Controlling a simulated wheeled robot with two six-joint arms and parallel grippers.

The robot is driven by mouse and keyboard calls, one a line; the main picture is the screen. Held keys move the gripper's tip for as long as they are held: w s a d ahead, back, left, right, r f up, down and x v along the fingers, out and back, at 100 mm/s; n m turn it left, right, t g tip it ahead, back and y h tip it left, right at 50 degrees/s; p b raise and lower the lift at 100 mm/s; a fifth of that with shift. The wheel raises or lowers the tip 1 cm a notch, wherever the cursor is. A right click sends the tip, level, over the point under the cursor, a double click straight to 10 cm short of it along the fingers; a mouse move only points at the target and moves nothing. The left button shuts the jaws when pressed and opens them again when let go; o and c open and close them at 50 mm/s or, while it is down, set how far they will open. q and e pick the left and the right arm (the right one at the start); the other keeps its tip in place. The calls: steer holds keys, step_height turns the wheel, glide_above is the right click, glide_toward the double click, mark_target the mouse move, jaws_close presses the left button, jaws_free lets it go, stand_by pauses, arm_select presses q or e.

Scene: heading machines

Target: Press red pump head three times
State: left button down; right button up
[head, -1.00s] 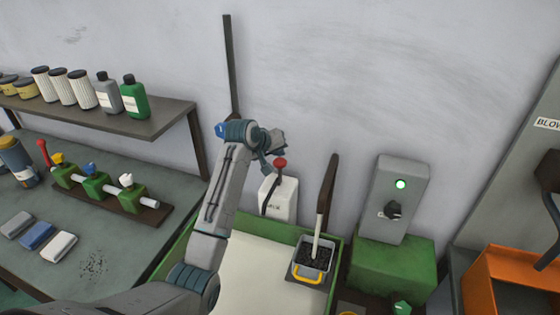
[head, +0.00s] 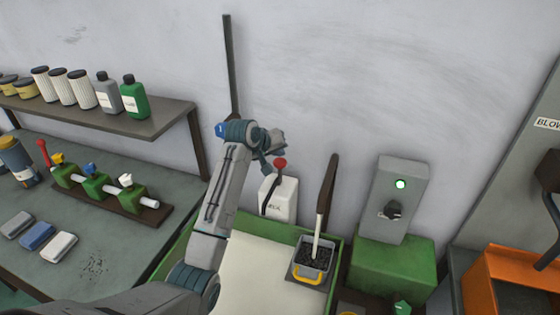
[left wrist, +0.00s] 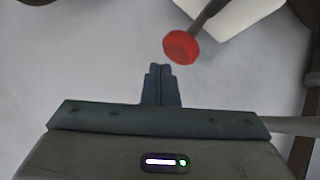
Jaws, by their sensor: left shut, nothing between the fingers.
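The red pump head (head: 280,163) sits on a short dark stem above a white box-shaped container (head: 281,199) against the wall. My left gripper (head: 279,150) is just above the red head in the head view. In the left wrist view the fingers (left wrist: 161,68) are closed together and empty, and the red head (left wrist: 181,47) shows just beyond and to the right of their tips. I cannot tell for sure whether they touch it. The white container (left wrist: 240,14) is partly cut off at the top of that view. My right gripper is out of view.
A grey bin of dark granules (head: 313,262) with a brush stands right of the container. A grey control box (head: 400,195) with a lit green light stands on a green block. A shelf (head: 130,123) with bottles and filters is at left.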

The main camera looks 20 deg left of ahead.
mark_target(279, 161)
arm_select(q)
steer(key=shift+f, duration=0.15)
steer(key=shift+f, duration=0.3)
steer(key=shift+f, duration=0.2)
stand_by(0.5)
steer(key=shift+f, duration=0.6)
stand_by(0.4)
steer(key=shift+f, duration=0.5)
steer(key=shift+s, duration=0.1)
stand_by(0.5)
